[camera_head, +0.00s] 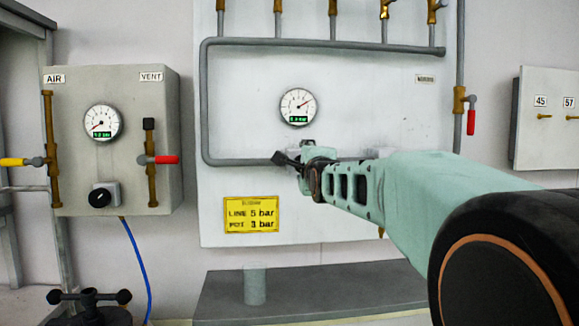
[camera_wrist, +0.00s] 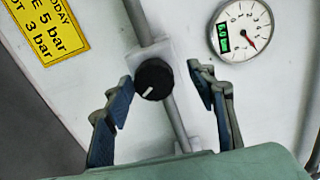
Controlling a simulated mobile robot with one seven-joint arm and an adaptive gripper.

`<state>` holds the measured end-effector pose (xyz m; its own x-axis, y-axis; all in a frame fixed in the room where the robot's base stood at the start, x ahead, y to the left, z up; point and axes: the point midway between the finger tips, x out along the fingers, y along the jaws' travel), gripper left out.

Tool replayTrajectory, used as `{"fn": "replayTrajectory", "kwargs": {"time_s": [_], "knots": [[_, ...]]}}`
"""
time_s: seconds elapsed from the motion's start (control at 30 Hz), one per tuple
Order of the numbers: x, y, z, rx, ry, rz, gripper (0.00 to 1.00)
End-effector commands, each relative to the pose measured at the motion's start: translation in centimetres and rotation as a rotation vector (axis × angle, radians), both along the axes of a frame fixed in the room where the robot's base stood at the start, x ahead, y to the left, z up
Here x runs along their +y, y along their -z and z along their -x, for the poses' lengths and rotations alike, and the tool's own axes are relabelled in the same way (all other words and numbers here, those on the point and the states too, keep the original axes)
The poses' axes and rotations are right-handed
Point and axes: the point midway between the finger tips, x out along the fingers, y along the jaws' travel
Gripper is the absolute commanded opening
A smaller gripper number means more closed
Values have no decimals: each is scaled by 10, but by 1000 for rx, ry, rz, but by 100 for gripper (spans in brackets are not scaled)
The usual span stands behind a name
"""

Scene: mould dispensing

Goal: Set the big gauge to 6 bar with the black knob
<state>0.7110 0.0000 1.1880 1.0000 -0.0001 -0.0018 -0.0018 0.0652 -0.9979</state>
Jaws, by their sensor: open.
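The big gauge (camera_head: 298,106) is on the white panel, with a white dial, a red needle pointing up and right, and a green display too small to read surely. It also shows in the wrist view (camera_wrist: 240,30) at the top right. The black knob (camera_wrist: 153,79) with a white mark sits on a pale block on the grey pipe, below the gauge. My gripper (camera_wrist: 160,74) is open, one finger on each side of the knob, with gaps visible on both sides. In the head view my gripper (camera_head: 290,160) is at the pipe and hides the knob.
A yellow sign (camera_head: 251,214) reads line 5 bar, pot 3 bar. At left, a grey box (camera_head: 125,185) has a smaller gauge (camera_head: 103,123), another black knob (camera_head: 100,198) and valve levers. A red-handled valve (camera_head: 471,121) is right of the panel.

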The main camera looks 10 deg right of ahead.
Motion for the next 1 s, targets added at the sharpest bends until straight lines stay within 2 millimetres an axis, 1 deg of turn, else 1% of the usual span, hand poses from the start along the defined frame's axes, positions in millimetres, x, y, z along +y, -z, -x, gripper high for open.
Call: {"fn": "replayTrajectory", "kwargs": {"time_s": [0.03, 0.17, 0.23, 0.4, 0.6, 0.77, 0.97, 1.0], "knots": [[0, -9, 0, -5, 0, 0, 51], [0, -36, 1, -10, 0, -1, 51], [2, -54, 2, -16, -3, -1, 51], [2, -77, 3, -22, -4, -1, 66], [2, -97, 3, -21, -4, -2, 77], [2, -103, 3, -19, -3, -2, 78], [2, -104, 3, -19, -4, -3, 77], [2, -58, -8, 67, -3, 0, 76]]}}
